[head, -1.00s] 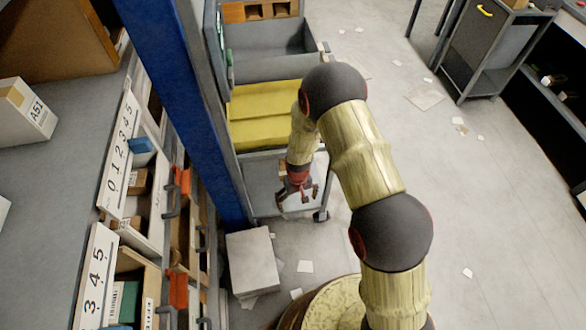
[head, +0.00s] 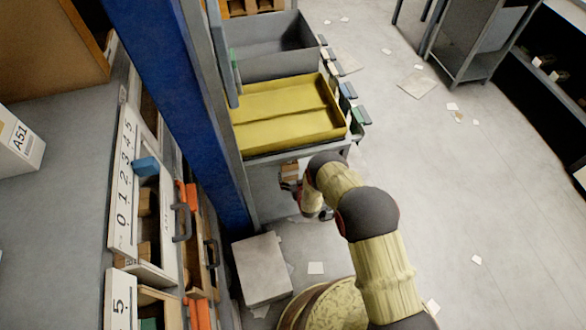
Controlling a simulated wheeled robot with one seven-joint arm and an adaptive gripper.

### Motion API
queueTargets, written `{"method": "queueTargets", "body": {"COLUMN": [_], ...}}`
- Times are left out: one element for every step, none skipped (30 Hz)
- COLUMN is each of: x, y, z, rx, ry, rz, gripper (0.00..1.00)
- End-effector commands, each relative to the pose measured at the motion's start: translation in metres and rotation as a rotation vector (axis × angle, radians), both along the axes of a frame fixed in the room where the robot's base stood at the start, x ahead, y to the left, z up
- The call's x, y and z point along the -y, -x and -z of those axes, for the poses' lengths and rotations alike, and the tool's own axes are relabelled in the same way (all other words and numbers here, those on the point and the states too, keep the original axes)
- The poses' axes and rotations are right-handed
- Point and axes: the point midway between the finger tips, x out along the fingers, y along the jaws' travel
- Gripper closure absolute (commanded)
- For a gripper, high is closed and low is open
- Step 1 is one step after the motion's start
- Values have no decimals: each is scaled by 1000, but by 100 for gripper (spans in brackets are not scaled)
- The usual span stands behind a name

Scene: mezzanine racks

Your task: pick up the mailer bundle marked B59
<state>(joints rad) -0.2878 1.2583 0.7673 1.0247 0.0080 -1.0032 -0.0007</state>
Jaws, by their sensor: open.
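No label reading B59 is legible in the head view. A small brown item (head: 290,169) shows under the front edge of the yellow tray, left of my arm; I cannot tell whether it is the mailer bundle, and no marking can be read on it. My gripper (head: 292,186) is low by the cart's lower part, just below that brown item in the picture. It is open, and much of it is hidden behind my forearm. I cannot tell whether it touches anything.
A yellow tray (head: 240,136) and a grey bin (head: 260,69) stand on the cart. A blue post (head: 190,110) rises left of it. A pale box (head: 262,268) is on the floor. A box marked A51 (head: 18,140) sits on the grey shelf. The floor at right is open, with scattered papers.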

Motion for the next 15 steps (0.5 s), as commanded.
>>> {"method": "queueTargets", "body": {"x": [0,-1,-1,-2,-3,-4,-4,-5,-6,-7,-8,-9,-9,-10,-11], "y": [-1,-3,-6,-7,-9,-12,-15,-18,-21,-24,-27,-29,-31,-32,-33], "z": [-6,-10,-15,-17,-18,-17,-16,-15,-13,-11,-9,-8,-7,-6,-5], "rx": [28,46,63,73,79,84,85,86,86,85,84,83,83,82,82], "ry": [-8,-13,-18,-21,-23,-24,-24,-25,-25,-24,-24,-24,-24,-24,-24], "rz": [0,0,0,0,0,0,0,0,0,0,0,0,0,0,0], "gripper": [7,7,7,7,7,7,7,7,7,7,7,7,7,7,7]}}
